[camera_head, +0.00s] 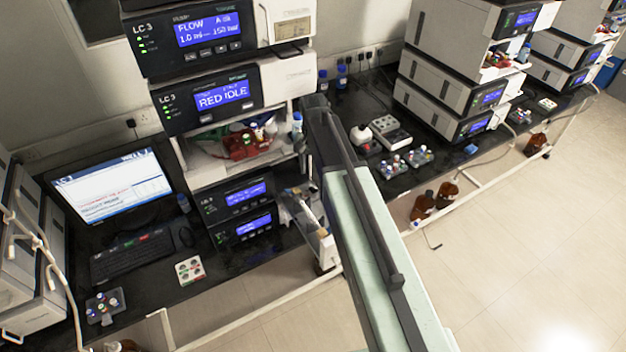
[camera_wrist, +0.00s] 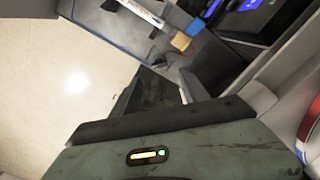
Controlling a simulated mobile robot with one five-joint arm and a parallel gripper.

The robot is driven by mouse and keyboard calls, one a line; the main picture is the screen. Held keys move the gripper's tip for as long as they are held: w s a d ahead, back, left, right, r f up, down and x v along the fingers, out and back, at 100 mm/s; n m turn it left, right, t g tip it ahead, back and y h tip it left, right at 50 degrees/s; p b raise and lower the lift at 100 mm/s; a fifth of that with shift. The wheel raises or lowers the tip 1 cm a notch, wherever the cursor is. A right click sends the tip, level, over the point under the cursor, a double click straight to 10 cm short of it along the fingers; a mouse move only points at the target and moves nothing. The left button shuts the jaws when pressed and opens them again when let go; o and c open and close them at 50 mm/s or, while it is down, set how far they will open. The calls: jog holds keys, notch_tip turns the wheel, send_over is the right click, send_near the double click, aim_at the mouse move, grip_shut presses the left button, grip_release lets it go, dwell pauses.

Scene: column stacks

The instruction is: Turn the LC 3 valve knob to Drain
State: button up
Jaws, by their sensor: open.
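The LC 3 stack (camera_head: 205,100) stands left of centre in the head view. Its upper screens read FLOW and RED IDLE, and two lower modules (camera_head: 238,205) are also lit. I cannot make out the valve knob or its Drain mark in either view. My arm reaches up from the bottom right, and its far end is just right of the stack. My gripper (camera_wrist: 155,95) shows as dark parts beyond the pale green wrist in the wrist view. It is open, and I see nothing held. Its fingertips are hard to tell apart.
An open tray (camera_head: 305,218) sticks out right of the lower modules, close to my arm. A monitor (camera_head: 112,185) and keyboard stand at left. Vial racks (camera_head: 405,160) and another stack (camera_head: 445,95) stand at right. Brown bottles (camera_head: 435,200) are on the floor, which is open at right.

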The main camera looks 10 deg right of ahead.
aim_at(313, 188)
notch_tip(313, 188, down, 8)
jog(key=b, duration=0.8)
jog(key=shift+r, duration=0.15)
jog(key=shift+d, duration=0.1)
